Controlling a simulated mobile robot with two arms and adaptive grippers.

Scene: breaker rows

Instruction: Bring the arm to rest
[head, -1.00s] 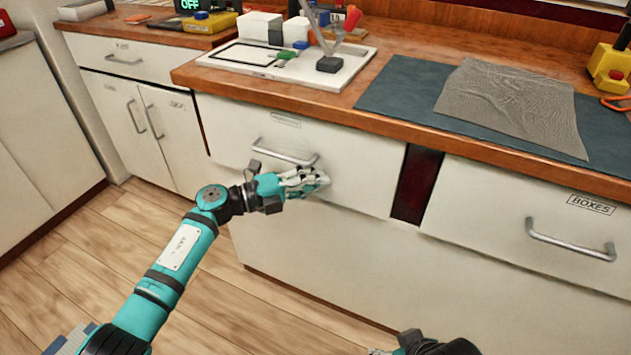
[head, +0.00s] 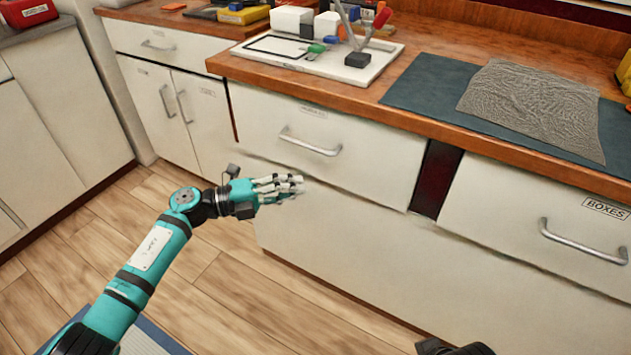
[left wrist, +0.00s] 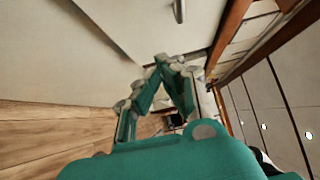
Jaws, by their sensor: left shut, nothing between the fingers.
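My left arm (head: 140,262) is teal and reaches in from the lower left of the head view. My left gripper (head: 295,184) is shut and empty. It is in front of the lower white cabinet front, below and left of a drawer handle (head: 310,143), and apart from it. In the left wrist view the teal and grey fingers (left wrist: 172,68) meet at their tips with nothing between them. A dark part of my right arm (head: 455,348) shows at the bottom edge of the head view; its fingers are out of view.
A wooden counter (head: 230,66) runs above the white drawers. It holds a white tray (head: 375,66), a dark mat (head: 415,85) and a wrinkled grey sheet (head: 540,108). A drawer labelled BOXES has its own handle (head: 583,243). Wooden floor (head: 215,275) lies open on the left.

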